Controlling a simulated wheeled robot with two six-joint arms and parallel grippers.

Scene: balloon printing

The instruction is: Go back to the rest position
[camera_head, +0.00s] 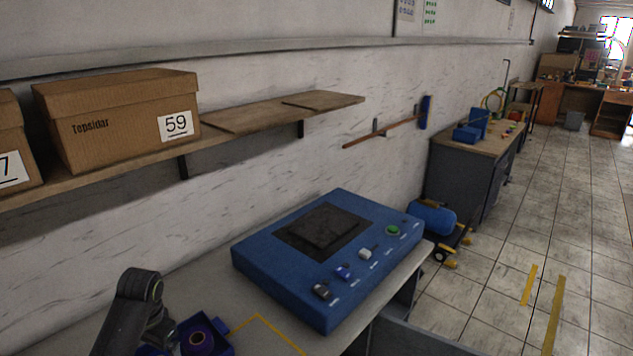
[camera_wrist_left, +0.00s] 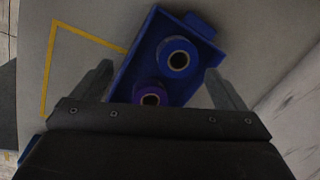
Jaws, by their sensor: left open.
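My left arm enters the head view at the bottom left, above the table's near end. In the left wrist view my left gripper (camera_wrist_left: 160,88) is open, with its two fingers apart and nothing between them. Beyond the fingers lies a blue tray (camera_wrist_left: 133,72) holding a blue spool (camera_wrist_left: 165,52) and a purple spool (camera_wrist_left: 140,86). The tray also shows in the head view (camera_head: 222,346), partly hidden by my arm and cut by the bottom edge. My right gripper is not in view.
A blue machine (camera_head: 290,262) with a dark square plate and several knobs stands on the grey table (camera_head: 235,302), right of my arm. Yellow tape (camera_head: 262,319) marks the table beside the tray. A wall shelf (camera_head: 250,117) carries cardboard boxes (camera_head: 125,120). Tiled floor is open at right.

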